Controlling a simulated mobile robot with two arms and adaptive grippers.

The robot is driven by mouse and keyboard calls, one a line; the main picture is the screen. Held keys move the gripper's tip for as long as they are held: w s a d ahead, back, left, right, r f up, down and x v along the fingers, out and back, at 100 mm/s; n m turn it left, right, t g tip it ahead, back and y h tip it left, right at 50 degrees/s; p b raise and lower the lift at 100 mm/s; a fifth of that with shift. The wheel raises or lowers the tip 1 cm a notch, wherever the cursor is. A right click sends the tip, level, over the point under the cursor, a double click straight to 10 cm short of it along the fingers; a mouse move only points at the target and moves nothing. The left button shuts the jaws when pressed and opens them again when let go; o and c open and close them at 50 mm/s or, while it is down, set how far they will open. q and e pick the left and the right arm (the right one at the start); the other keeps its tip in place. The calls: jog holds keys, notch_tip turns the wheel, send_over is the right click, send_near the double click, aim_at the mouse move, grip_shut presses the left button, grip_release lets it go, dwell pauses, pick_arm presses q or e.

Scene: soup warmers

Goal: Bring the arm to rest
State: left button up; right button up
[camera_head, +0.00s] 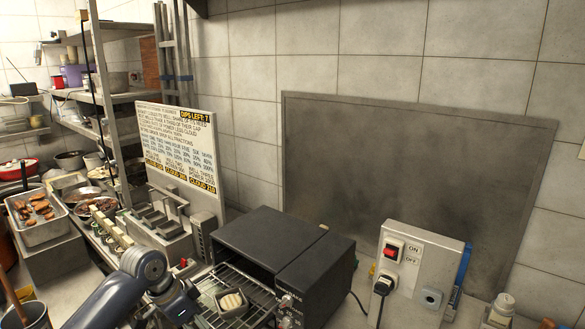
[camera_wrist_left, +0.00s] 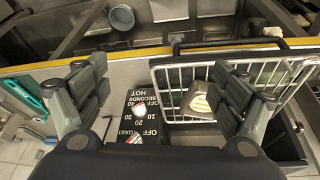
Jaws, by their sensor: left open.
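My left arm (camera_head: 110,292) comes in from the bottom left in the head view, its wrist in front of the dark toaster oven (camera_head: 262,245). In the left wrist view my left gripper (camera_wrist_left: 168,90) is open, its two dark fingers wide apart with nothing between the pads. Beyond the fingers lie the oven's wire rack (camera_wrist_left: 172,75) and the black control panel (camera_wrist_left: 135,112) with two dials. A small pale item (camera_wrist_left: 200,103) is on the rack; it also shows in the head view (camera_head: 231,302). My right gripper is not in view.
A power box (camera_head: 415,270) with a red switch and a plug stands right of the oven. A sign board (camera_head: 180,150) stands behind a grey holder. A tray of food (camera_head: 38,217) and shelves (camera_head: 95,97) are at left. A metal panel covers the wall behind.

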pick_arm(q)
jog(key=s+a+f+n+y+b, duration=0.15)
jog(key=s+f, duration=0.25)
jog(key=f, duration=0.8)
jog(key=s+a+f+n+p, duration=0.1)
jog(key=s+a+f+n, duration=0.15)
jog(key=f, duration=0.95)
jog(key=s+a+f+n+y+b, duration=0.1)
jog(key=s+f+n, duration=0.25)
jog(key=f, duration=0.95)
jog(key=s+f, duration=0.7)
jog(key=s, duration=0.4)
jog(key=s+f, duration=0.8)
jog(key=s, duration=0.3)
jog(key=s+d+f, duration=0.1)
jog(key=s+f, duration=0.1)
jog(key=s, duration=0.8)
jog(key=s+d+f+g+b, duration=0.1)
jog(key=s+f, duration=0.1)
jog(key=s, duration=0.7)
jog(key=shift+s+f+y, duration=0.35)
jog(key=shift+f+y, duration=0.05)
jog(key=shift+y, duration=0.05)
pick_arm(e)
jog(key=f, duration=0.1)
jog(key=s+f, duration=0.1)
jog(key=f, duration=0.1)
pick_arm(q)
jog(key=shift+d, duration=0.1)
